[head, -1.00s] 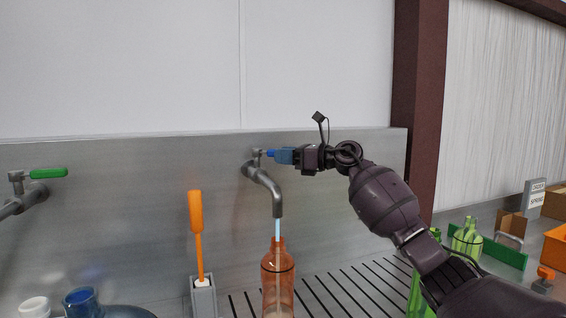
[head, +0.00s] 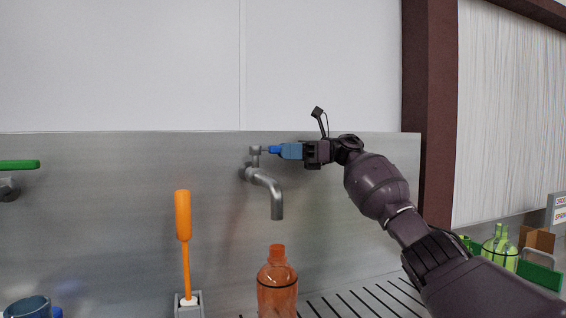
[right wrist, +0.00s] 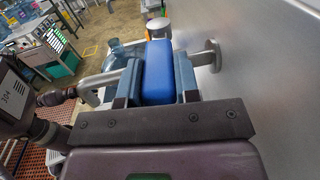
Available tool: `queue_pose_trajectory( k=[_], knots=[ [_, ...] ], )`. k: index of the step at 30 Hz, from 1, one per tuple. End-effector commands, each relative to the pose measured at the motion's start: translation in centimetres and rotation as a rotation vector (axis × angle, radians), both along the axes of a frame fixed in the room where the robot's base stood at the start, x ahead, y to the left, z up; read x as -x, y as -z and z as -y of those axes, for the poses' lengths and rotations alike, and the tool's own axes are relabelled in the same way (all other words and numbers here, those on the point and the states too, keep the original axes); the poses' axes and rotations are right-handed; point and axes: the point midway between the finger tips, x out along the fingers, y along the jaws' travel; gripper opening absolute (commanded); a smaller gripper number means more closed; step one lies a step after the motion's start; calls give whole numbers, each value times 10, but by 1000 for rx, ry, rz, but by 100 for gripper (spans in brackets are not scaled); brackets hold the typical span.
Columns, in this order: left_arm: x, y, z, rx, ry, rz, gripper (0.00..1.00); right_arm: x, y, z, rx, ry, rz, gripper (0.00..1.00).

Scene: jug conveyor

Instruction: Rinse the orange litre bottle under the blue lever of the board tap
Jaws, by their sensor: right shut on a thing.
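The orange litre bottle (head: 277,285) stands upright on the slatted drain board below the spout of the board tap (head: 270,188). It is see-through, and its lower part is cut off by the picture's edge. No water shows between spout and bottle. The blue lever (head: 273,150) points right from the tap. My right gripper (head: 290,151) is shut on the blue lever; the right wrist view shows the lever (right wrist: 158,72) between the two fingers. My left gripper is not in view.
An orange-handled brush (head: 184,215) stands in a grey holder left of the bottle. A green-levered tap (head: 20,165) is at the far left, above a blue vessel (head: 28,307). Green bottles (head: 500,250) stand at the right. The steel backsplash (head: 340,230) is close behind.

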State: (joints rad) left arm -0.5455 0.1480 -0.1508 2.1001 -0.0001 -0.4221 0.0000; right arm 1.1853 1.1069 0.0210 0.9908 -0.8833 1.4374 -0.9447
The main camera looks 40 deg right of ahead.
Motion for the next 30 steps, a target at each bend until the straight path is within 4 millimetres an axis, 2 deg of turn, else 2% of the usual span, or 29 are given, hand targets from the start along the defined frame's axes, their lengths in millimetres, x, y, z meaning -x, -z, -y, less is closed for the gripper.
queue_pose_trajectory(
  k=[1,8,28,29,30],
  knots=[
    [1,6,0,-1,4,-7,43,-5,7,0,0,-19,-7,0],
    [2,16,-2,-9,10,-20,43,-5,4,1,0,-90,-4,0],
    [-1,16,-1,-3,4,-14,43,-3,0,1,1,-127,-1,0],
    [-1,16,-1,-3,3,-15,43,-3,0,1,1,-127,-1,35],
    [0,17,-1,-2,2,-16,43,-3,0,1,1,-127,-1,41]
  ],
)
